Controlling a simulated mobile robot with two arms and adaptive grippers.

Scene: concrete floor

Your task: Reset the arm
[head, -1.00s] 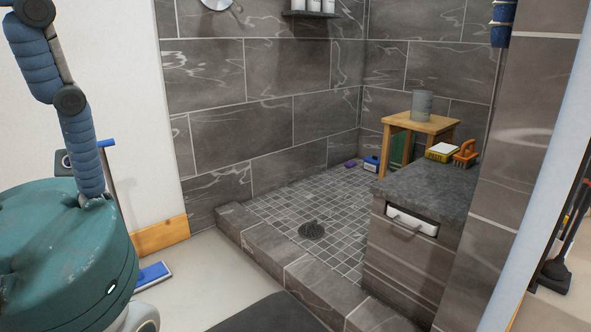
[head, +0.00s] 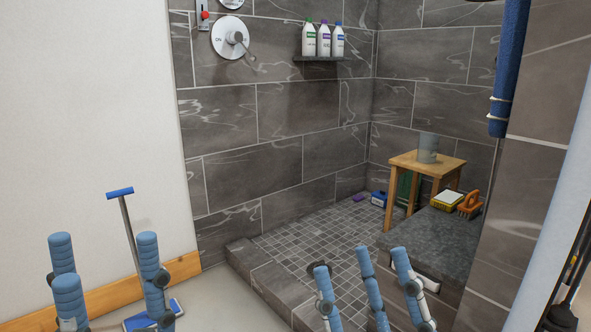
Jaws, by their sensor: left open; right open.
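My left gripper (head: 106,260) is at the lower left of the head view, its blue padded fingers pointing up and spread apart. It is open and holds nothing that I can see. My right gripper (head: 362,266) is at the bottom, right of centre, with its blue fingers up and apart, open and empty. It appears in front of the tiled shower floor. The lower parts of both grippers are cut off by the bottom edge.
A shower step (head: 255,272) edges the tiled floor. A wooden stool (head: 440,164) carries a grey cup (head: 428,148). A stone-topped cabinet (head: 432,237) holds a yellow box (head: 447,200) and an orange brush (head: 470,205). A blue squeegee (head: 128,225) leans at left. Bottles (head: 323,40) stand on a shelf.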

